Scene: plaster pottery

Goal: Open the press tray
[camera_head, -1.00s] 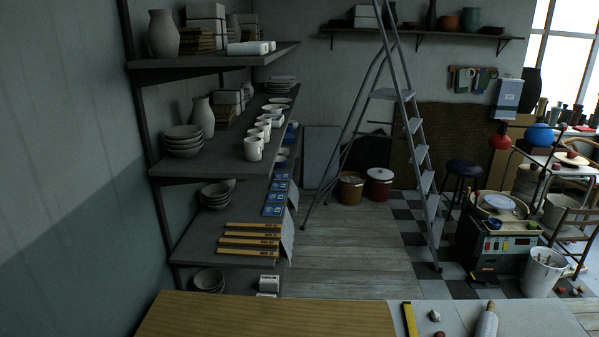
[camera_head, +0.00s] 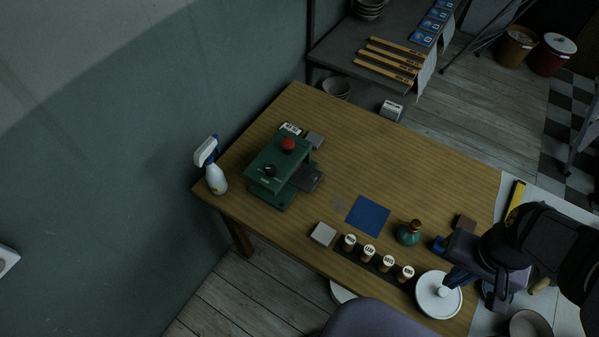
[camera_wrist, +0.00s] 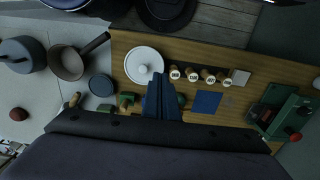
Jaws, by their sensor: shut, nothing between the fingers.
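The green press (camera_head: 279,170) with a red knob on top stands on the left part of the wooden table in the head view. Its dark grey tray (camera_head: 309,177) shows at the press's right side; how far it is out I cannot tell. In the wrist view the press (camera_wrist: 283,111) is at the far right edge. My gripper (camera_head: 449,281) is at the table's right part, above and beside the white round lid, far from the press. Its blue fingers (camera_wrist: 161,97) show shut and empty in the wrist view.
A spray bottle (camera_head: 213,168) stands left of the press. A grey block (camera_head: 323,234) sits near the front edge.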

